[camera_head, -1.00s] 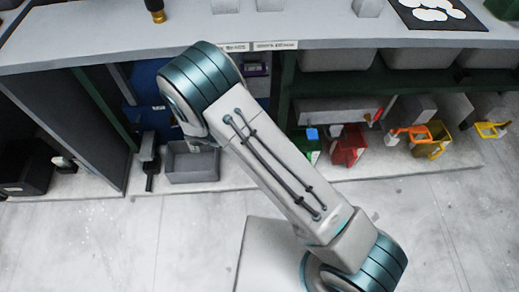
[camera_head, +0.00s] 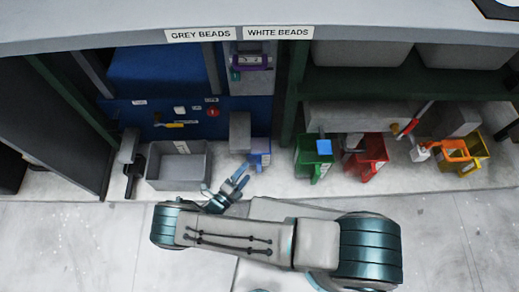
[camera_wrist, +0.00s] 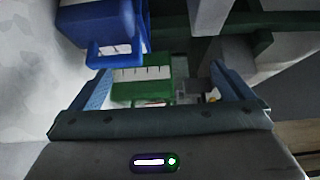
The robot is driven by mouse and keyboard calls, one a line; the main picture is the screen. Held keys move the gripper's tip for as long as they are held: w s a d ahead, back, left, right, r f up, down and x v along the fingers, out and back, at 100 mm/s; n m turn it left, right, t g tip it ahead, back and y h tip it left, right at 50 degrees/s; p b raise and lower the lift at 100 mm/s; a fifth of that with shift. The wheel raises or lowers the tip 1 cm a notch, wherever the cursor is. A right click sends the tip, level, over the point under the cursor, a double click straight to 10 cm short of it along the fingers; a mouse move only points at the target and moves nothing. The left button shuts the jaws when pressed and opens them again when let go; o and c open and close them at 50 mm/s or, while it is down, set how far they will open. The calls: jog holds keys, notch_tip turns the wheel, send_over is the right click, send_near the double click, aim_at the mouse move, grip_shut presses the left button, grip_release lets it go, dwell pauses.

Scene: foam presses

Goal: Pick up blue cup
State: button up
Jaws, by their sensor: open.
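The blue cup (camera_head: 260,153) stands on the low ledge beside a grey block, with part of its front showing. It also shows in the wrist view (camera_wrist: 100,25) at the top left, with its handle toward the fingers. My gripper (camera_head: 240,181) is open and empty, just in front of and slightly left of the blue cup, apart from it. In the wrist view my gripper (camera_wrist: 162,82) has its fingers spread wide, and a green cup (camera_wrist: 142,82) shows farther off between them.
A grey bin (camera_head: 180,166) stands left of the blue cup. The green cup (camera_head: 307,158), a red cup (camera_head: 373,150) and a yellow cup (camera_head: 477,157) stand to the right. The bench edge (camera_head: 120,40) overhangs the ledge. The floor in front is clear.

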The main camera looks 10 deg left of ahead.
aim_at(259, 155)
notch_tip(259, 155, down, 7)
jog(key=b, duration=0.3)
jog(key=shift+d+f, duration=0.1)
jog(key=b+x, duration=0.1)
jog(key=x, duration=0.6)
jog(key=shift+w+d, duration=0.15)
jog(key=shift+w, duration=0.05)
jog(key=c, duration=1.1)
jog(key=shift+r, duration=0.25)
jog(key=shift+c, duration=0.2)
